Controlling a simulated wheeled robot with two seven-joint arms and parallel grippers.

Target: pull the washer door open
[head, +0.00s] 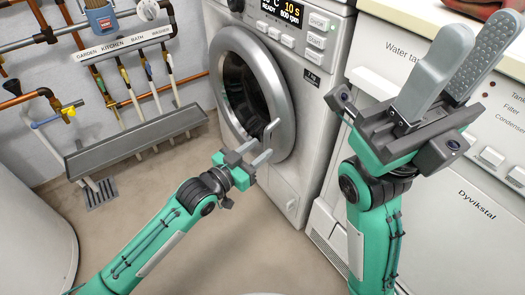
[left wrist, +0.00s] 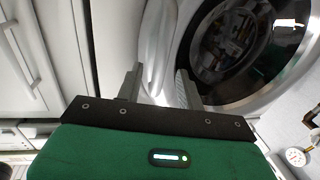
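The washer door (head: 279,88) is a round silver ring with dark glass on the front of the white washer (head: 315,110). Whether it is latched or slightly ajar I cannot tell. My left gripper (head: 268,143) is open at the lower right edge of the ring. In the left wrist view the silver rim of the door (left wrist: 153,45) shows between and beyond the two spread fingers (left wrist: 160,88). Whether either finger touches it I cannot tell. My right gripper (head: 478,38) is open and empty, raised in front of the cabinet at the right.
A white cabinet marked Dyvikstal (head: 455,225) stands right of the washer. Pipes and a grey trough (head: 135,140) line the left wall. A white rounded body (head: 35,230) is at lower left. Bare floor (head: 190,165) lies before the washer.

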